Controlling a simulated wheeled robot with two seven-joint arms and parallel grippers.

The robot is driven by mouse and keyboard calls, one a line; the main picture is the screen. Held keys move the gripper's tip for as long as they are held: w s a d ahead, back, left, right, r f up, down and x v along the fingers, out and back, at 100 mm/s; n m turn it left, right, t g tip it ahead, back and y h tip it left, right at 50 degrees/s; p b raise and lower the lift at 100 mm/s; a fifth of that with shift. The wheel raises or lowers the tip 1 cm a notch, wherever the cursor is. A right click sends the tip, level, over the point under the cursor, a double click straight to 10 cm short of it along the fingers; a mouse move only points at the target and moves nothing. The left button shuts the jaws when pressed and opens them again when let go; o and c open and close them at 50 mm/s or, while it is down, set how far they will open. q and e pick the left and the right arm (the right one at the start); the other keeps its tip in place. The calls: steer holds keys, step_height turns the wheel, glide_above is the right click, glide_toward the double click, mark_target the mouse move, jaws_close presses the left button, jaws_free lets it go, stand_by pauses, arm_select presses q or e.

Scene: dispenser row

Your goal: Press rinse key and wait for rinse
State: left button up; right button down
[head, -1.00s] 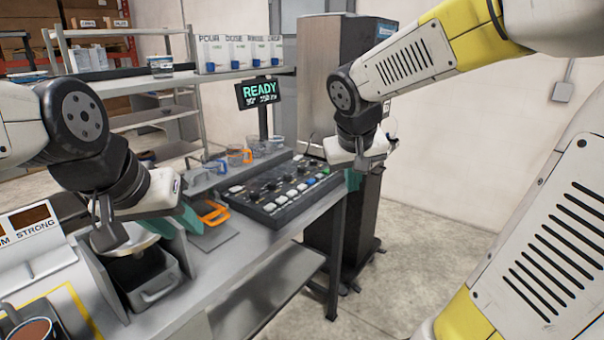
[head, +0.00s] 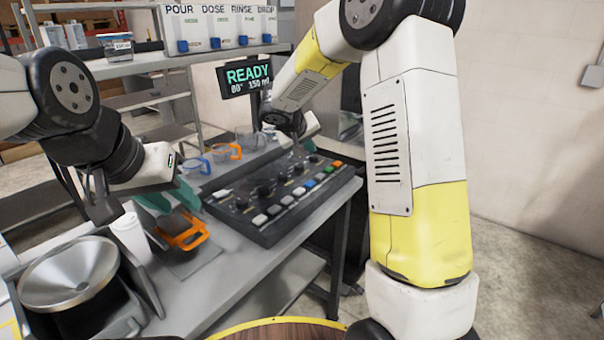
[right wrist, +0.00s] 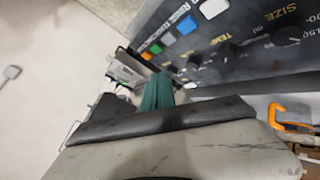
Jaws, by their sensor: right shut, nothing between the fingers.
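The dark control panel (head: 262,205) lies on the bench, with a row of white keys along its front edge. Toward its right end are a blue key (head: 309,184), a green key (head: 329,169) and an orange-red key (head: 337,163). The blue key (right wrist: 187,25) and green key (right wrist: 155,48) also show in the right wrist view, where the key labels are hard to read. My right gripper (right wrist: 157,92) is shut and empty, apart from the keys. My left gripper (head: 168,198) is open, its teal fingers apart near an orange-handled item (head: 185,232). The display (head: 248,78) reads READY.
Jugs (head: 225,152) stand behind the panel. A metal funnel (head: 68,272) and a white cup (head: 130,237) stand at the left. A round wooden top (head: 280,331) shows at the bottom edge.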

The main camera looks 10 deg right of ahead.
mark_target(309, 184)
steer(key=shift+w, duration=0.25)
steer(key=shift+f, duration=4.45)
steer(key=shift+f, duration=0.1)
steer(key=shift+f, duration=0.3)
steer(key=shift+f, duration=0.5)
steer(key=shift+r, duration=0.95)
